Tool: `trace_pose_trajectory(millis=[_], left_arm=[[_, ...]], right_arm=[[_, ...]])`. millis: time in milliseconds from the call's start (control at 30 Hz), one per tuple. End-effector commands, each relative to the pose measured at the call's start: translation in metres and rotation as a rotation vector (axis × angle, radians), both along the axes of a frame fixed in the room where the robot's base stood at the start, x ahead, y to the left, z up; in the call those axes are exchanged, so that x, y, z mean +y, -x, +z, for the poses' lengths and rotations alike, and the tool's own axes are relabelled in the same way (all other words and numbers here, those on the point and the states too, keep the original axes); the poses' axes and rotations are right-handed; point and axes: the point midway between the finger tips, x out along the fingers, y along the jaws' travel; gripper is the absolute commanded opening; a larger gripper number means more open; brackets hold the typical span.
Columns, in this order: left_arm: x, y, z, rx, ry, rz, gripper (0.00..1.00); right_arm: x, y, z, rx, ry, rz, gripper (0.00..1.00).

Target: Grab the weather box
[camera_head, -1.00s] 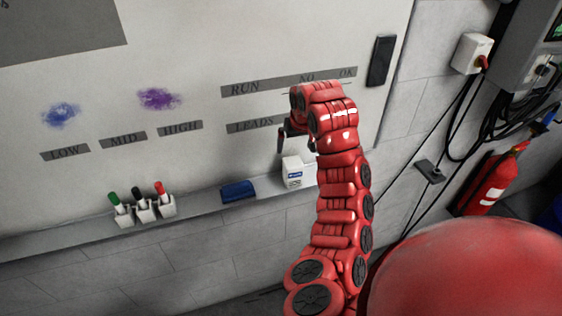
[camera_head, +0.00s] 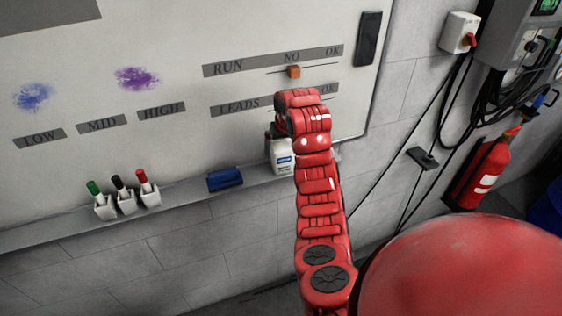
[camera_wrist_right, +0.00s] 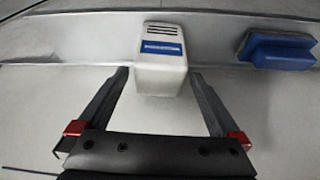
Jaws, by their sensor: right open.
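The weather box (camera_head: 281,158) is a small white box with a blue label, standing on the ledge under the white board. In the right wrist view the white box (camera_wrist_right: 161,62) shows dark slots and a blue strip, and lies between and just beyond the tips of my open right gripper (camera_wrist_right: 160,80). In the head view my right gripper (camera_head: 273,133) is at the top of the box, mostly hidden behind my red arm. I cannot tell from this whether a finger touches the box. My left gripper is not in view.
A blue eraser (camera_head: 225,179) lies left of the box on the ledge (camera_head: 185,193); it also shows in the wrist view (camera_wrist_right: 277,50). Several markers in white holders (camera_head: 125,197) stand further left. An orange slider (camera_head: 293,72) is on the board above. A fire extinguisher (camera_head: 485,170) hangs at right.

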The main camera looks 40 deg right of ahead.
Motion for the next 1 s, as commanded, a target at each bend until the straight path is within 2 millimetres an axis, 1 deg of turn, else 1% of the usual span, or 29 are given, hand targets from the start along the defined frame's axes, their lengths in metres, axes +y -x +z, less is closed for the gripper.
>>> trace_pose_trajectory(millis=[33, 300, 433, 467, 500, 567, 600, 733, 933, 1000], left_arm=[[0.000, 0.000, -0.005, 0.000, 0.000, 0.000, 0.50], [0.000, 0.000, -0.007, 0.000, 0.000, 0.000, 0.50], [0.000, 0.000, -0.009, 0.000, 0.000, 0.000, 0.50], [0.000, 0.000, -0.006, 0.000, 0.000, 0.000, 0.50], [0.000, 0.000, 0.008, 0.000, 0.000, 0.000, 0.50], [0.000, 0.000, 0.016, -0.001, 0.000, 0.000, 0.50], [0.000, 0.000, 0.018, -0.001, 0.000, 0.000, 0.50], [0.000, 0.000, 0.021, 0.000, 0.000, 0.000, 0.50], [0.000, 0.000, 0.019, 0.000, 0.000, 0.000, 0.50], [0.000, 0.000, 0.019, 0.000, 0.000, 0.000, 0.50]], right_arm=[[-0.001, -0.001, -0.005, -0.001, 0.000, -0.002, 1.00], [-0.002, -0.004, -0.010, -0.001, 0.001, -0.001, 1.00], [-0.004, -0.007, -0.021, 0.000, 0.000, -0.002, 1.00], [-0.003, -0.008, -0.023, 0.001, -0.001, 0.000, 1.00], [-0.002, -0.010, -0.024, 0.007, -0.003, 0.001, 1.00], [-0.004, -0.013, -0.034, 0.007, -0.003, -0.001, 1.00], [-0.005, -0.015, -0.040, 0.005, -0.003, -0.002, 1.00], [-0.007, -0.020, -0.054, 0.003, 0.000, -0.001, 1.00], [-0.007, -0.021, -0.056, -0.001, 0.001, -0.001, 1.00], [-0.007, -0.021, -0.056, -0.001, 0.001, -0.001, 0.87]])
